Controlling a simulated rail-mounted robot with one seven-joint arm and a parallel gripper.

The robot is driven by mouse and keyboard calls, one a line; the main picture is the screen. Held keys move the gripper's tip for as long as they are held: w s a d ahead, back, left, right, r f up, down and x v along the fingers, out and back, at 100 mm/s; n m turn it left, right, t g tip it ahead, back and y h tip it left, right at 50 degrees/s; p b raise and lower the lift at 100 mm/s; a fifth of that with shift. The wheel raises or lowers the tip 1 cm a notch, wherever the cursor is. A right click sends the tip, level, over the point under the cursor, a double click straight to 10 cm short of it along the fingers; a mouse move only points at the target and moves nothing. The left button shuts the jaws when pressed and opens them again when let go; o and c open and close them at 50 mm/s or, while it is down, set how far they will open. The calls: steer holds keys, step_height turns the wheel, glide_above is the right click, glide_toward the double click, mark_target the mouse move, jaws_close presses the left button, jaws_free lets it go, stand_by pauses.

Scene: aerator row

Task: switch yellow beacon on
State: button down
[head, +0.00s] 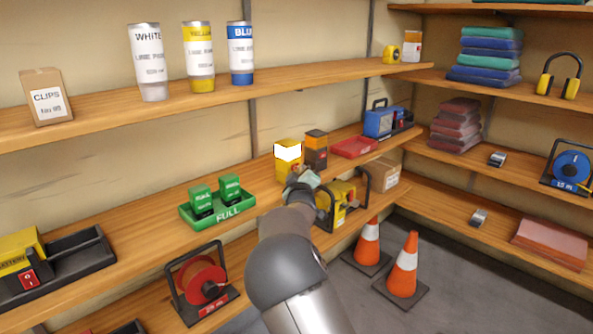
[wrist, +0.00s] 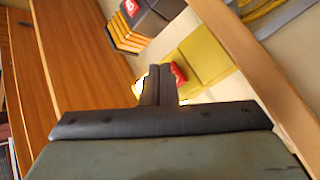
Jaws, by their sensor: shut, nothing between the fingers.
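The yellow beacon (head: 283,171) stands on the middle shelf. Its top is bright white, so its lamp looks lit. In the wrist view its yellow body (wrist: 203,58) lies just beyond my fingers, with a red switch (wrist: 179,73) beside the fingertips. A white glow shows around the fingers there. My gripper (head: 302,180) is in front of the beacon, its fingers (wrist: 160,70) shut together and empty. I cannot tell whether the fingertips touch the switch.
A dark beacon with an orange top (head: 316,149) stands close right of the yellow one; its red switch (wrist: 130,8) shows in the wrist view. A red tray (head: 354,147) is further right. A green tray (head: 217,215) holds green boxes at left. A yellow machine (head: 342,200) sits below.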

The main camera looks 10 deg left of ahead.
steer(key=shift+s+d, duration=0.1)
steer(key=shift+s, duration=0.05)
steer(key=shift+s+d+b, duration=1.9)
steer(key=shift+d+b, duration=0.05)
steer(key=shift+d, duration=0.25)
